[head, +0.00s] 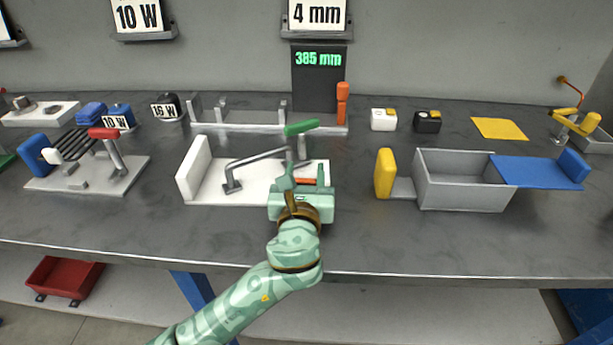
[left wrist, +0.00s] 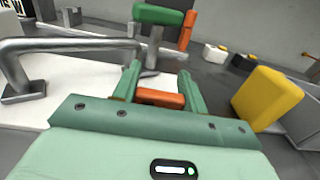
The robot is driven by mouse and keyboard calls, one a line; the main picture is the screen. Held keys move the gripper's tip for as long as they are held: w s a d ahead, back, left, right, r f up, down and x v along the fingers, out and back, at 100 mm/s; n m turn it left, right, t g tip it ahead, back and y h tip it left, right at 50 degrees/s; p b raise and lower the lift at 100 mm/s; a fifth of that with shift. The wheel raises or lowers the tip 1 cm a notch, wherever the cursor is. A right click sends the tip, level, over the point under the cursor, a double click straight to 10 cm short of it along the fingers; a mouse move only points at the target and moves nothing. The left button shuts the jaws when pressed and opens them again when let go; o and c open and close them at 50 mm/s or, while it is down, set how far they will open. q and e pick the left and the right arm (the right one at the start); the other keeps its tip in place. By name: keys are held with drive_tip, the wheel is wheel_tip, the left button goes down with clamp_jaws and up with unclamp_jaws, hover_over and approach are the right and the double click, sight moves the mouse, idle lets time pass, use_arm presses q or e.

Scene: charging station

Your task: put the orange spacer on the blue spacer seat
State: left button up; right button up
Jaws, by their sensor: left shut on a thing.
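My left gripper (head: 305,178) is over the right end of a white fixture plate (head: 262,192). It is shut on the orange spacer (head: 303,181), a small block. In the left wrist view the orange spacer (left wrist: 160,97) lies crosswise between the two green fingers (left wrist: 158,85). Whether it touches the plate is not clear. I cannot surely make out the blue spacer seat; it may be hidden by the gripper. My right gripper is not in view.
A green-handled lever (head: 301,127) stands just behind the gripper, and a grey bent bar (head: 256,161) lies left of it. A yellow block (head: 385,173) and a grey box (head: 463,193) with a blue panel (head: 536,171) stand to the right.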

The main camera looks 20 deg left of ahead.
use_arm(q)
drive_tip(key=o, duration=1)
drive_tip(key=shift+c, duration=0.2)
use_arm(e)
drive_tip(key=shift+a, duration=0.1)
use_arm(q)
drive_tip(key=shift+s+r, duration=0.1)
drive_tip(key=shift+s, duration=0.15)
drive_tip(key=p+v, duration=0.4)
drive_tip(key=v, duration=0.7)
drive_tip(key=shift+d+r, duration=0.1)
drive_tip(key=shift+r, duration=0.05)
drive_tip(key=shift+s, duration=0.3)
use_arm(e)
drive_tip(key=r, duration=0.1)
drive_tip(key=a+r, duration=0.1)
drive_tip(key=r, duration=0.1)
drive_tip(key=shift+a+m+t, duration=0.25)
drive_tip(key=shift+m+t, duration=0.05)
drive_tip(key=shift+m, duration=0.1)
